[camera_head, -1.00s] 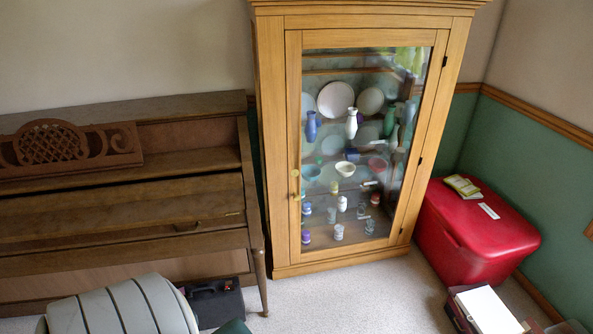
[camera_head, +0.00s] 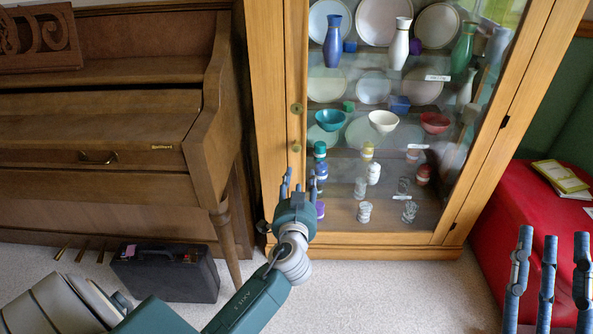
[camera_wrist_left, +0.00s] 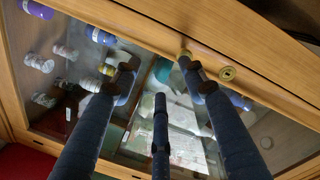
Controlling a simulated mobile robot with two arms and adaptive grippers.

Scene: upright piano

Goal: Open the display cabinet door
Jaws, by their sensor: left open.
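The wooden display cabinet (camera_head: 272,60) stands with its glass door (camera_head: 350,100) shut. Its door has a small round knob (camera_head: 297,148) at its left side, below a round brass plate (camera_head: 297,108); a dark hinge shows on the right. My left gripper (camera_head: 290,183) is open in front of the door's left frame, a little below the knob. In the left wrist view its fingers (camera_wrist_left: 160,75) are spread, with the knob (camera_wrist_left: 184,54) near the tip of the right-hand finger; contact cannot be told. My right gripper (camera_head: 550,240) has its fingers apart, at the lower right, away from the door.
A brown piano (camera_head: 100,130) stands close on the left, with a dark case (camera_head: 165,275) on the floor before it. A red bin (camera_head: 530,205) with booklets on top stands to the right. Carpet (camera_head: 390,290) is clear in front of the cabinet.

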